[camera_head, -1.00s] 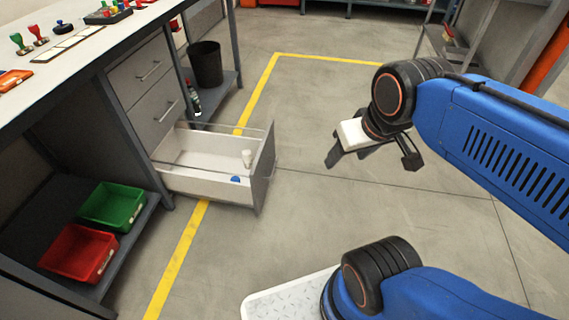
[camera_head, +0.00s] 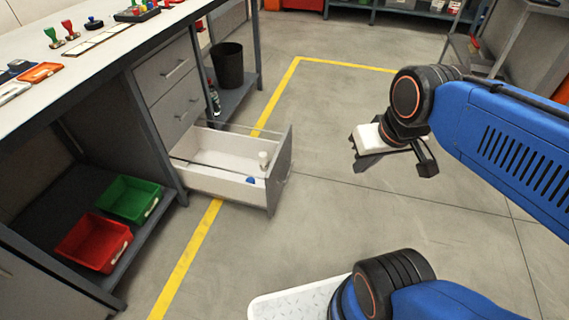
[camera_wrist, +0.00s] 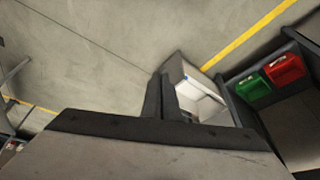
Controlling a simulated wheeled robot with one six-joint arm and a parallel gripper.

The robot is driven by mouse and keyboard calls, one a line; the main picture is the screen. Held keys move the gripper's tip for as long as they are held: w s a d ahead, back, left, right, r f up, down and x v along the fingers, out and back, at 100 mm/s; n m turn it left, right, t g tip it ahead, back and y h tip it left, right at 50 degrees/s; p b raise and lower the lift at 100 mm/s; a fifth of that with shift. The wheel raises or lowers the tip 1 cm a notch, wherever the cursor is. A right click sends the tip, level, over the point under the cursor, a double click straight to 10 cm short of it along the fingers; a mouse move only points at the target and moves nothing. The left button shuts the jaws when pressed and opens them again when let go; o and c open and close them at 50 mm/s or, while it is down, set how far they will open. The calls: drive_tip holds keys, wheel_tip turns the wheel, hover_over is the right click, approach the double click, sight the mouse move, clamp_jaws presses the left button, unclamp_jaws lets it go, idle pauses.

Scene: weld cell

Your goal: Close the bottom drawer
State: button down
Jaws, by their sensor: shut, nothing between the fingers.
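The bottom drawer (camera_head: 215,176) of the bench's drawer unit is pulled out, and its grey front panel (camera_head: 280,170) faces right, toward my arm. A white cylinder (camera_head: 263,160) and a small blue item (camera_head: 251,180) lie inside it near the front. The two drawers above it are shut. My gripper (camera_head: 362,160) is right of the drawer front, apart from it, with free air between them. In the wrist view the fingers (camera_wrist: 165,97) are together and empty, and the open drawer (camera_wrist: 192,85) shows just beyond them, partly hidden by the fingers.
A red bin (camera_head: 94,241) and a green bin (camera_head: 130,199) sit on the low shelf left of the drawer. A black waste bin (camera_head: 228,65) and a bottle (camera_head: 214,97) stand on a shelf behind it. The floor between drawer and arm is clear.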

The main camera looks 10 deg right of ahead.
sight(278, 157)
drive_tip(key=w+a+f+m+g+y, duration=0.3)
drive_tip(key=w+f+m+y, duration=0.25)
drive_tip(key=w+f, duration=0.4)
drive_tip(key=w+a+f+m+g+y, duration=0.3)
drive_tip(key=w+f+m+y, duration=0.25)
drive_tip(key=w, duration=0.75)
drive_tip(key=w+d+f+m+t+y, duration=0.1)
drive_tip(key=w+d+f+m+t, duration=0.35)
drive_tip(key=f, duration=0.45)
drive_tip(key=w+d+f+m+t+y, duration=0.25)
drive_tip(key=w+f+m, duration=0.2)
drive_tip(key=f, duration=0.35)
drive_tip(key=w+d+f+m+t+y, duration=0.1)
drive_tip(key=w+d+f+m+t, duration=0.35)
drive_tip(key=f, duration=0.45)
drive_tip(key=shift+n+g, duration=0.35)
drive_tip(key=x, duration=1.4)
drive_tip(key=shift+w+r, duration=0.15)
drive_tip(key=shift+w, duration=0.1)
drive_tip(key=shift+a, duration=0.1)
